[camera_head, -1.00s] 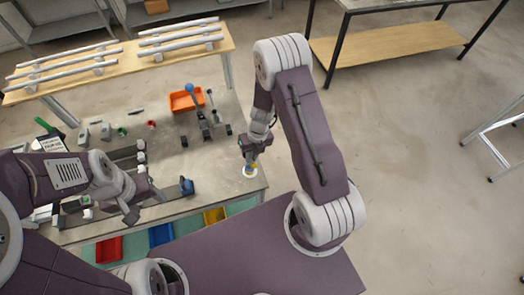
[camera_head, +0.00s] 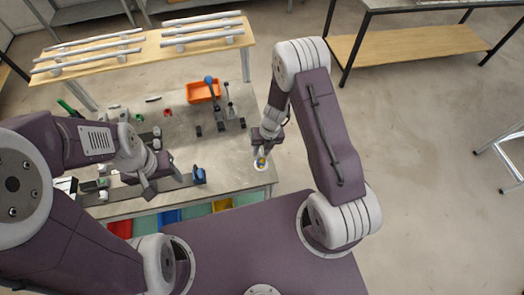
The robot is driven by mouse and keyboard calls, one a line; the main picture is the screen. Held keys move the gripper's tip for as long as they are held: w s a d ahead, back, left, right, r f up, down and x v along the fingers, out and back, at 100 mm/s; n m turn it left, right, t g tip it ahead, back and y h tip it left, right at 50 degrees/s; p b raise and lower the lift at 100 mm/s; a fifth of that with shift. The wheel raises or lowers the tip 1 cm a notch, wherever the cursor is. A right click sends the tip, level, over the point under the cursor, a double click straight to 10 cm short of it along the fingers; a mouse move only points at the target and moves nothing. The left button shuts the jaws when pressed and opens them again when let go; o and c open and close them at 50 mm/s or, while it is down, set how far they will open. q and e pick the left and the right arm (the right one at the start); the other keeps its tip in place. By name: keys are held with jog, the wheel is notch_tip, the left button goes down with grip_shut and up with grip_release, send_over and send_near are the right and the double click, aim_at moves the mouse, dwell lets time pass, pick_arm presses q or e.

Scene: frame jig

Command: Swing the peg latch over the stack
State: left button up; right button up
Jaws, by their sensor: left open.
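The jig (camera_head: 178,183), a dark rail along the table's near edge with a blue piece (camera_head: 198,175) at its right end, is partly covered by my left arm. My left gripper (camera_head: 149,194) is open and appears over or just in front of the jig's middle. I cannot clearly make out the peg latch or the stack at this size. My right gripper (camera_head: 262,151) points down at the table's right end, above a small yellow and blue thing (camera_head: 262,162) on a pale disc. Whether its fingers touch that thing is unclear.
An orange bin (camera_head: 203,91) and a lever with a blue knob (camera_head: 209,80) stand at the table's back. A wooden rack (camera_head: 150,47) with pale rods stands behind. The table (camera_head: 228,172) is bare right of the jig.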

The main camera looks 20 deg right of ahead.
notch_tip(320, 180, up, 9)
jog(key=d+p, duration=0.1)
jog(key=shift+d+p, duration=0.35)
jog(key=shift+s+f, duration=0.1)
dwell(0.4)
